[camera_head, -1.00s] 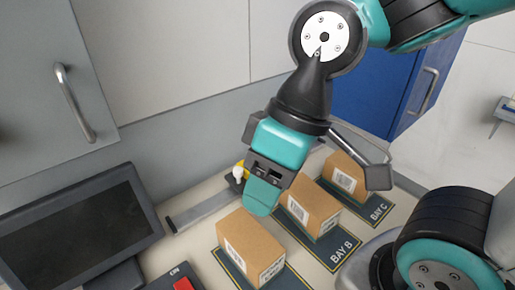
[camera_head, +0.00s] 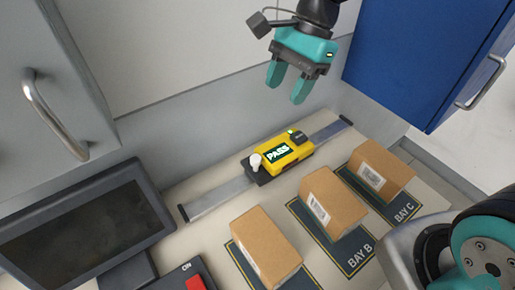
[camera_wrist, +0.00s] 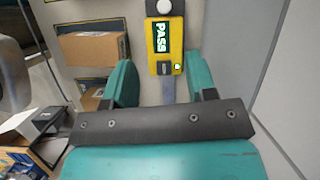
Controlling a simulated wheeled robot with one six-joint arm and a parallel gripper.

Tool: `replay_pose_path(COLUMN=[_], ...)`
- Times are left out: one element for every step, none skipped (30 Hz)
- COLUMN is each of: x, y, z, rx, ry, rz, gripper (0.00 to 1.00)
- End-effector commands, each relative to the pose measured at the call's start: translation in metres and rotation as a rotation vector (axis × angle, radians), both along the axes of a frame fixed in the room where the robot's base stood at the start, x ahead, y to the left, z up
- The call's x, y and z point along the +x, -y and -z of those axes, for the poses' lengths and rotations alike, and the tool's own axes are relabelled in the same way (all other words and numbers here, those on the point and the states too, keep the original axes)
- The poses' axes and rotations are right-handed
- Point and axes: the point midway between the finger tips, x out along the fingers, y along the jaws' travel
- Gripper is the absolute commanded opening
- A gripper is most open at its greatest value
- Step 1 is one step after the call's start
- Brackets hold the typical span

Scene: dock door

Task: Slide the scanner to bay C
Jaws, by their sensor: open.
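The scanner (camera_head: 299,150) is a yellow block with a lit PASS label, a small green light and a white knob (camera_head: 255,161). It sits on a grey rail (camera_head: 222,195), around the rail's middle, roughly level with bay B; the exact alignment is hard to tell. Bay C (camera_head: 405,213) is the marked dark pad at the right, with a box on it. My gripper (camera_head: 285,92) is open and empty, raised above and behind the scanner, apart from it. In the wrist view the scanner (camera_wrist: 165,62) shows beyond my open fingers (camera_wrist: 161,84).
Cardboard boxes stand on the pads: one at the near left (camera_head: 266,243), one on bay B (camera_head: 333,198), one on bay C (camera_head: 382,168). A dark monitor (camera_head: 80,235) and a red ON switch (camera_head: 195,283) are at left. A blue cabinet (camera_head: 425,60) stands at right.

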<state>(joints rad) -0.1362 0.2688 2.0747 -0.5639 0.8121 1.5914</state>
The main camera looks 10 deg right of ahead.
Motion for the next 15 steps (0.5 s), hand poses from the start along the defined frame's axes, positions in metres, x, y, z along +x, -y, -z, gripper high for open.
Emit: replay_pose_path(x=[0.005, 0.007, 0.010, 0.010, 0.010, 0.010, 0.009, 0.009, 0.007, 0.006, 0.005, 0.003, 0.003, 0.001, 0.000], y=[0.001, 0.001, 0.001, 0.001, 0.001, 0.000, -0.002, -0.003, -0.005, -0.007, -0.009, -0.012, -0.015, -0.017, -0.020], z=[0.002, 0.003, 0.004, 0.006, 0.008, 0.011, 0.015, 0.018, 0.025, 0.030, 0.035, 0.043, 0.049, 0.056, 0.065], rx=[-0.007, -0.011, -0.014, -0.015, -0.016, -0.018, -0.019, -0.018, -0.018, -0.019, -0.020, -0.020, -0.019, -0.019, -0.020], ry=[-0.024, -0.035, -0.045, -0.052, -0.056, -0.060, -0.061, -0.060, -0.062, -0.061, -0.062, -0.064, -0.063, -0.062, -0.063], rz=[0.047, 0.072, 0.095, 0.108, 0.116, 0.120, 0.121, 0.122, 0.121, 0.120, 0.119, 0.118, 0.119, 0.119, 0.118], gripper=[0.52, 0.52, 0.52, 0.52, 0.52, 0.52, 0.52, 0.52, 0.52, 0.52, 0.52, 0.52, 0.52, 0.52, 0.52])
